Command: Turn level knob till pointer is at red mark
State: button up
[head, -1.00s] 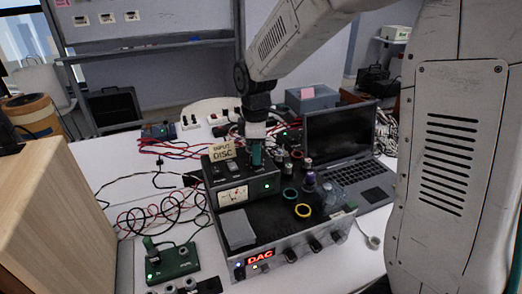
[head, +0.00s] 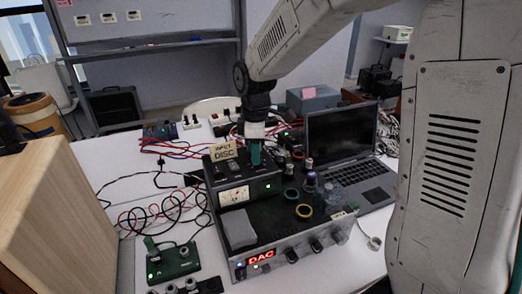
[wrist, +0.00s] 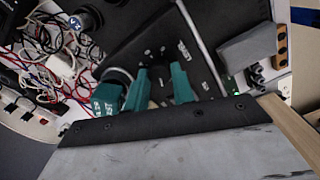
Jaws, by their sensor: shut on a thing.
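A black box with a pale meter (head: 234,195) on its front stands on a larger silver-and-black unit (head: 330,243). The meter has a thin pointer and some red on its face; exact alignment is too small to read. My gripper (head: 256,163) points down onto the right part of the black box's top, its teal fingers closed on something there. The wrist view shows both teal fingers (wrist: 160,76) against the dark box top. The level knob itself is hidden by the fingers, so its angle cannot be seen.
A tan card reading DISC (head: 223,152) stands just left of my gripper. Rings and small jars lie to the right, before an open laptop (head: 343,140). A green board (head: 173,262) and loose cables lie to the left. A wooden box (head: 60,225) stands at the left edge.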

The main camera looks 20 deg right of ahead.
jog(key=shift+w+a+r, duration=0.1)
jog(key=o, duration=1)
jog(key=shift+r, duration=3.9)
